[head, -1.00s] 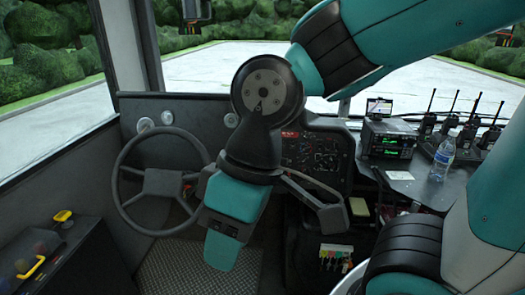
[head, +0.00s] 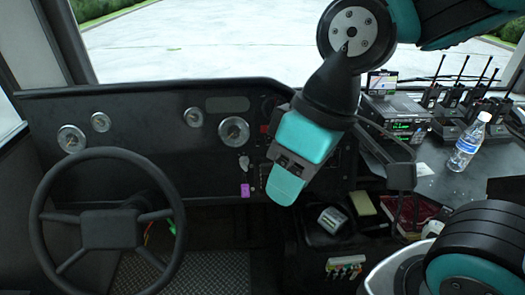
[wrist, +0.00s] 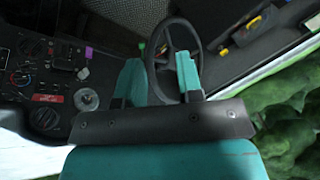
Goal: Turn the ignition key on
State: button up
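The ignition key (head: 244,162) appears as a small silver piece on the dark dashboard, with a purple tag (head: 245,190) hanging below it. In the wrist view the silver key (wrist: 84,73) and purple tag (wrist: 88,52) are left of the fingers. My gripper (head: 285,188) is in front of the dashboard, just right of the tag in the head view, pointing downward. In the wrist view my gripper (wrist: 158,60) has its two teal fingers apart with nothing between them. It does not touch the key. The key's turned angle is too small to tell.
The steering wheel (head: 110,216) stands at the left, below round gauges (head: 234,131). The switch panel is partly hidden behind my arm. A radio (head: 397,122), a water bottle (head: 467,143) and several handheld radios stand on the right shelf. Space before the key looks free.

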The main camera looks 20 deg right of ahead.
jog(key=w+f+m+t+h+b, duration=0.15)
jog(key=w+f, duration=0.25)
jog(key=w, duration=0.7)
jog(key=w+f+m+t+h+b, duration=0.1)
jog(key=w+f+m+h+b, duration=0.2)
jog(key=w, duration=0.8)
jog(key=m+t+h+b, duration=0.2)
jog(key=h, duration=0.4)
send_near(242, 164)
jog(key=shift+g, duration=0.25)
jog(key=x, duration=1)
jog(key=shift+w+f, duration=0.25)
jog(key=shift+w, duration=0.1)
grip_shut()
